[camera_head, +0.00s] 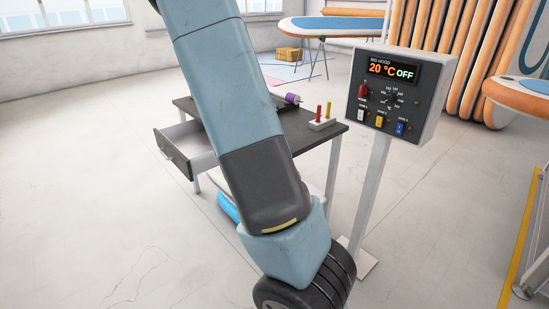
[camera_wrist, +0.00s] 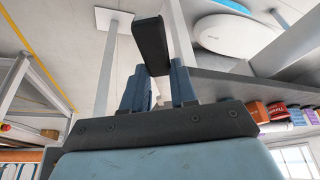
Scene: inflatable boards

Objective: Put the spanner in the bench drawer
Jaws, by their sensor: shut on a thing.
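My gripper (camera_wrist: 155,88) shows in the wrist view with its two blue fingers closed on a dark bar-like thing, which looks to be the spanner (camera_wrist: 151,42). It sticks out beyond the fingertips, and its full shape is not clear. In the head view my arm hides the gripper and the spanner. The bench drawer (camera_head: 174,156) is pulled out at the left of the dark-topped bench (camera_head: 312,139). The part of its inside that I see looks empty. My arm crosses in front of the bench, to the right of the drawer.
A purple-ended roll (camera_head: 292,99) and a white block (camera_head: 322,124) with red and yellow pegs stand on the bench. A control box (camera_head: 398,92) on a post stands close at the right. Several tins (camera_wrist: 277,112) show in the wrist view. Floor at left is clear.

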